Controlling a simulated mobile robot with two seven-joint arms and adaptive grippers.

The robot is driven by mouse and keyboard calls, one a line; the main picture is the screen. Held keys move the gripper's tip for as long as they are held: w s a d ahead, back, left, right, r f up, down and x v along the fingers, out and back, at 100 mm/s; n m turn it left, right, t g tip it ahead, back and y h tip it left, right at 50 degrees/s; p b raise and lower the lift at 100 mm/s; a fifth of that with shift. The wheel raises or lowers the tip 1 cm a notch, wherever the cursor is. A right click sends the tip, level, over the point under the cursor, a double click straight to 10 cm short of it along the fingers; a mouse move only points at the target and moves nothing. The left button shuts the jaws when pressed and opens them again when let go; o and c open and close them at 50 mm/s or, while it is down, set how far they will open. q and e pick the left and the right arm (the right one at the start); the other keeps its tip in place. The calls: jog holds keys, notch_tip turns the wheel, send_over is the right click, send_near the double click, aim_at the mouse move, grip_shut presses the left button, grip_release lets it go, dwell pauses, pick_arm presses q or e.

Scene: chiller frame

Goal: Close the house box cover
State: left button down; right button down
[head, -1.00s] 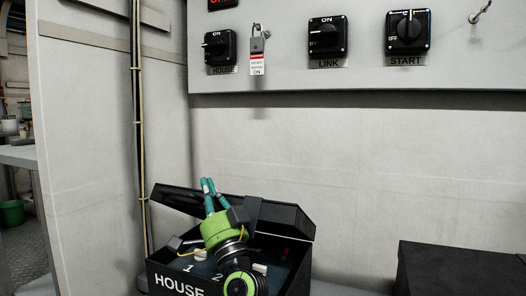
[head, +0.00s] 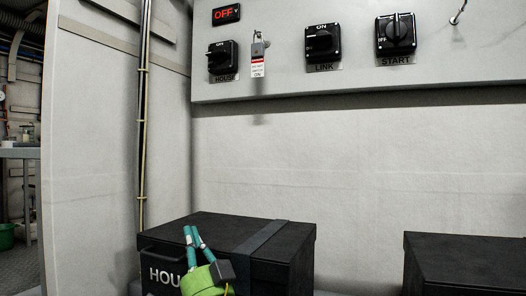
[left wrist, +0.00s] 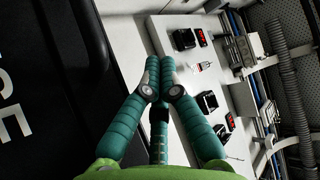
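The black house box (head: 165,277) stands at the bottom middle of the head view, with white "HOU" lettering showing on its front. Its cover (head: 200,225) lies down flat over the box, with a strap-like band across it. No gap shows under the cover. My left gripper (head: 191,236), green with teal fingers, is in front of the box and hides part of the front and lettering. In the left wrist view its fingers (left wrist: 159,40) are together and hold nothing. A dark box face with white letters (left wrist: 15,105) fills the left there. My right gripper is not in view.
A second black box (head: 465,262) stands at the right, with a gap between the boxes. Above is a grey panel with HOUSE (head: 222,58), LINK (head: 322,42) and START (head: 396,35) switches and a tagged padlock (head: 258,50). A pale wall is behind.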

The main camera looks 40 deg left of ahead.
pick_arm(q)
jog(key=shift+s+f, duration=0.1)
jog(key=shift+f, duration=0.35)
notch_tip(320, 180, up, 10)
dwell(0.7)
